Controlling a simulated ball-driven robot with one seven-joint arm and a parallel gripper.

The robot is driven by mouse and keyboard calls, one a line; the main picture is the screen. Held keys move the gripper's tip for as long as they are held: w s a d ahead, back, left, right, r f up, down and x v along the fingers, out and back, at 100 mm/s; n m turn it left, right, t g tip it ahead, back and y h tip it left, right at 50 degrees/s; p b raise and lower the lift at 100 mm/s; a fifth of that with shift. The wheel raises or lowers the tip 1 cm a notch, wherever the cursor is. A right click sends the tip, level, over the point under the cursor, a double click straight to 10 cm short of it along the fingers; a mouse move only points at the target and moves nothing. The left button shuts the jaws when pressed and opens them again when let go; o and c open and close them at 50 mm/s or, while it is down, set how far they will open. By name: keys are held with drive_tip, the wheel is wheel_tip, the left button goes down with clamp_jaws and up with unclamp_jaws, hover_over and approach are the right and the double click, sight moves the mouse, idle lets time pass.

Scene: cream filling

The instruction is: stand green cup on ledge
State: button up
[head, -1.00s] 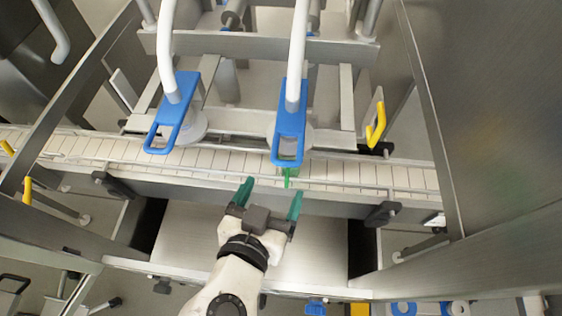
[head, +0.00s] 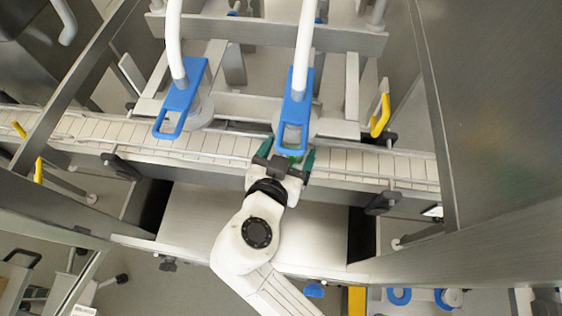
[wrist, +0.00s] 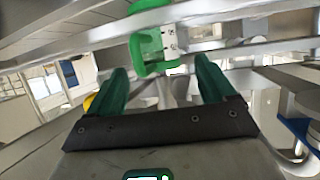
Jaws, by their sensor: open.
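The green cup (head: 291,153) shows only as a small bright green patch under the right blue nozzle handle, at the conveyor; the handle and my gripper hide most of it. In the wrist view the cup (wrist: 146,52) is a bright green shape ahead, in the gap between the fingers. My gripper (head: 287,154) is at the conveyor's near edge, close to the cup. In the wrist view its two dark green fingers (wrist: 160,68) are spread apart with nothing visibly clamped. A flat steel surface (head: 195,222), perhaps the ledge, lies on the near side of the conveyor.
The slatted conveyor (head: 372,165) runs across, with rails along it. Two blue nozzle handles (head: 180,98) hang above it on white pipes; the right one (head: 295,112) is just above my gripper. Yellow handles (head: 381,116) and a large steel panel (head: 495,110) stand at the sides.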

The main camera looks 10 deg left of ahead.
drive_tip(key=shift+x, duration=1.5)
drive_tip(key=shift+c, duration=0.4)
drive_tip(key=c, duration=1.1)
drive_tip(key=shift+a, duration=0.1)
